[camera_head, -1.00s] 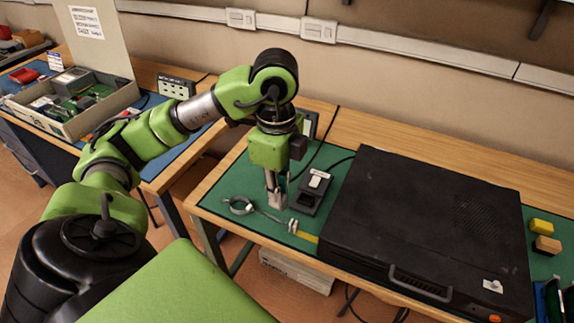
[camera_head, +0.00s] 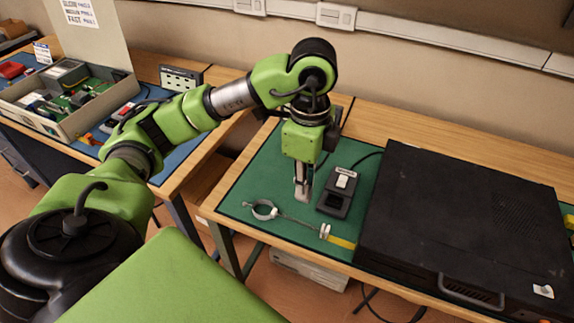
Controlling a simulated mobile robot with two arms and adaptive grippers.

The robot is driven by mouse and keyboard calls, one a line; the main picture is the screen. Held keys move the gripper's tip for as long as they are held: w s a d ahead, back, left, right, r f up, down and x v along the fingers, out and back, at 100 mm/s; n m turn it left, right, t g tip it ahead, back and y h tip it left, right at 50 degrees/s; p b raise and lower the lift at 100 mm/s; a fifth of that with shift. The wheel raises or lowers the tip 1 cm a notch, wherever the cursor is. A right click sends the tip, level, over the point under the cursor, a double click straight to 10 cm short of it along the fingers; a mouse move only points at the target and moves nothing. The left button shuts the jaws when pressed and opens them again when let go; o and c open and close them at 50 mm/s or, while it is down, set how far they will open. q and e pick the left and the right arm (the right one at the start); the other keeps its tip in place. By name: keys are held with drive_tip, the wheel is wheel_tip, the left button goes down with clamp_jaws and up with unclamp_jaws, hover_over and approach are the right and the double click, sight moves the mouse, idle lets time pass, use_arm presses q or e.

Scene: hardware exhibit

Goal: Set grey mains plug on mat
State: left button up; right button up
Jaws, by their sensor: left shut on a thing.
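My left gripper (camera_head: 302,192) points down over the green mat (camera_head: 279,170) on the right-hand bench. It is shut on a small grey thing at its fingertips, which I take to be the grey mains plug. The plug is hard to tell apart from the grey fingers. Its tip is close above or at the mat; I cannot tell whether it touches. The gripper is between a metal ring clamp (camera_head: 264,211) on the left and a black device with a white label (camera_head: 338,194) on the right. My right gripper is out of view.
A large black case (camera_head: 450,220) covers the mat's right side. A box of circuit boards (camera_head: 70,90) stands on the left bench, across a gap. Bare green mat shows behind and left of the gripper.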

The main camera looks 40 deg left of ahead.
use_arm(q)
drive_tip(key=w+a+f, duration=0.2)
drive_tip(key=w, duration=0.1)
drive_tip(key=w+a+f, duration=0.2)
drive_tip(key=w+f, duration=0.1)
drive_tip(key=w+a+f, duration=0.2)
drive_tip(key=w+f, duration=0.1)
drive_tip(key=shift+w+a+f, duration=0.2)
drive_tip(key=shift+w+a, duration=0.05)
drive_tip(key=shift+a, duration=0.05)
drive_tip(key=shift+w+a+f, duration=0.1)
drive_tip(key=shift+w+f, duration=0.05)
drive_tip(key=shift+f, duration=0.05)
drive_tip(key=shift+w+a+f+p, duration=0.1)
drive_tip(key=shift+f+p, duration=0.1)
drive_tip(key=shift+p, duration=0.1)
wheel_tip(320, 180, down, 3)
drive_tip(key=shift+a+f+p, duration=0.1)
drive_tip(key=shift+p, duration=0.45)
drive_tip(key=shift+w, duration=0.1)
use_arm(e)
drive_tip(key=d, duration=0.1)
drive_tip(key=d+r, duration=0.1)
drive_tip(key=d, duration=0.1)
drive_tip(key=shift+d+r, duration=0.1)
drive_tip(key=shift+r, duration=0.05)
